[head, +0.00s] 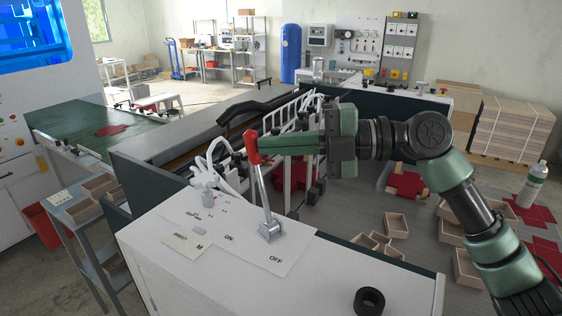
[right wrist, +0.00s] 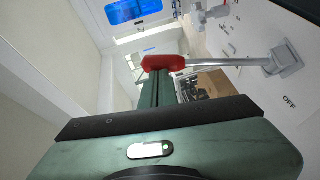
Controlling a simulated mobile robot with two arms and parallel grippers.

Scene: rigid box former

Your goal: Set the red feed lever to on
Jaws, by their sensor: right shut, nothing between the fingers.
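The feed lever has a red handle (head: 252,146) on a bare metal rod, which rises from a grey base on the white cabinet top. The rod stands nearly upright, leaning slightly left, between the ON and OFF markings. In the right wrist view the red handle (right wrist: 163,62) is just past my fingertips. My right gripper (head: 264,145) is shut and empty, its tips at the handle, reaching in from the right. I cannot tell whether they touch. My left gripper is not in view.
The label plate (head: 210,228) lies flat around the lever base. White fittings with tubes (head: 204,178) stand at its back left. A black ring (head: 369,301) lies at the cabinet's front right. Machine rails and white hoses (head: 292,110) are behind the lever. Small open boxes (head: 396,225) lie right of the cabinet.

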